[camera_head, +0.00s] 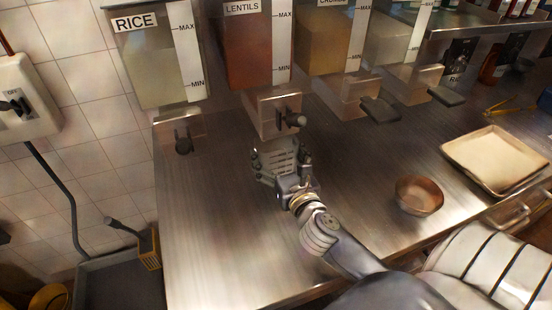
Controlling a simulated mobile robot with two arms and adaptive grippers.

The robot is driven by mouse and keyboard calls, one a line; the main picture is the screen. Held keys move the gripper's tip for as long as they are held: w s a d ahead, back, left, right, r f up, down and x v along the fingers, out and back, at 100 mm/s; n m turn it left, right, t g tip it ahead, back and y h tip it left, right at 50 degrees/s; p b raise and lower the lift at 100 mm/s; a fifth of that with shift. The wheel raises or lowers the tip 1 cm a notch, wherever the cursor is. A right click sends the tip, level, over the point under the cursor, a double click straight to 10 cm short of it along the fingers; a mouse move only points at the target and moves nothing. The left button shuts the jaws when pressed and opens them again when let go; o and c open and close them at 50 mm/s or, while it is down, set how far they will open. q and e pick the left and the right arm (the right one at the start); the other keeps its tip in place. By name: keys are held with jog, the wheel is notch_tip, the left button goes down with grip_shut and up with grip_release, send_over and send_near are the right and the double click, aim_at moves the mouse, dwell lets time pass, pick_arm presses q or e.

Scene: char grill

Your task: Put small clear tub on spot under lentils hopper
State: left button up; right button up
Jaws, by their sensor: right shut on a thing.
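The lentils hopper (248,50) hangs on the wall with reddish-brown contents, its label at the top and a dispenser block (270,112) with a dark knob below. My right gripper (283,172) is just below that dispenser, low over the steel counter. It is shut on the small clear tub (284,156), which is hard to make out between the fingers. I cannot tell whether the tub touches the counter. My left gripper is not in view.
The rice hopper (156,62) is to the left, and two more hoppers are to the right. A brown bowl (419,195) and a lined tray (496,159) stand on the counter (220,240) at the right. The counter's left part is clear.

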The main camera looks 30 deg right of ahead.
aim_at(276, 163)
jog(key=shift+w+d, duration=0.2)
jog(key=shift+w, duration=0.25)
jog(key=shift+w+f, duration=0.1)
jog(key=shift+f, duration=0.25)
notch_tip(276, 163, down, 2)
jog(key=shift+f+b, duration=0.25)
jog(key=shift+b, duration=0.25)
jog(key=shift+f, duration=0.2)
jog(key=shift+f, duration=0.1)
jog(key=o, duration=1.2)
jog(key=shift+c, duration=0.2)
